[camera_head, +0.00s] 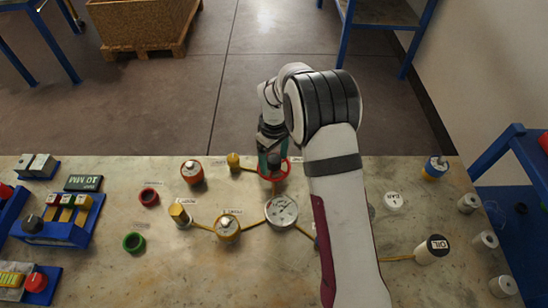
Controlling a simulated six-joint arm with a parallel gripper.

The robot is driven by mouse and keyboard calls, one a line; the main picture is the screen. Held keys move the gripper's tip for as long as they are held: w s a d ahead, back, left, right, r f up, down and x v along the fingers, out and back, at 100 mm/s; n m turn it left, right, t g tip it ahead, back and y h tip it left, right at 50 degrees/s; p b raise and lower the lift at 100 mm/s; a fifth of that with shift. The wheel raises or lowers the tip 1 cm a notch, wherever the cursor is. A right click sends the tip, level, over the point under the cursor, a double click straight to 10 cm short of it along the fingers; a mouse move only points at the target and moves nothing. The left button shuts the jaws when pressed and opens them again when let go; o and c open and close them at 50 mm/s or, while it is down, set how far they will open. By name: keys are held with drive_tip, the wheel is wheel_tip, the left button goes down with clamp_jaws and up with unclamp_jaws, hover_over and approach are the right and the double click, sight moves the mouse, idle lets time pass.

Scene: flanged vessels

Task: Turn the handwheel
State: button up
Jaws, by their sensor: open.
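A red ring, which looks like the handwheel (286,172), stands near the back edge of the table, in the middle of the camera_head view. My gripper (272,160) is right over it, pointing down, and hides the wheel's hub and part of its rim. The fingers are open. I cannot tell whether they touch the wheel.
A round dial gauge (281,210) and a yellow-capped vessel (228,227) stand in front, joined by yellow pipes. A red-topped vessel (191,173) and a small yellow part (233,160) are to the left. A loose red ring (148,197) and green ring (134,242) lie farther left. My arm hides the table's right middle.

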clamp_jaws()
idle(0.3)
drive_tip(key=shift+m, duration=0.3)
drive_tip(key=m, duration=0.5)
drive_tip(key=shift+m, duration=0.4)
drive_tip(key=m, duration=0.5)
drive_tip(key=shift+m, duration=0.3)
unclamp_jaws()
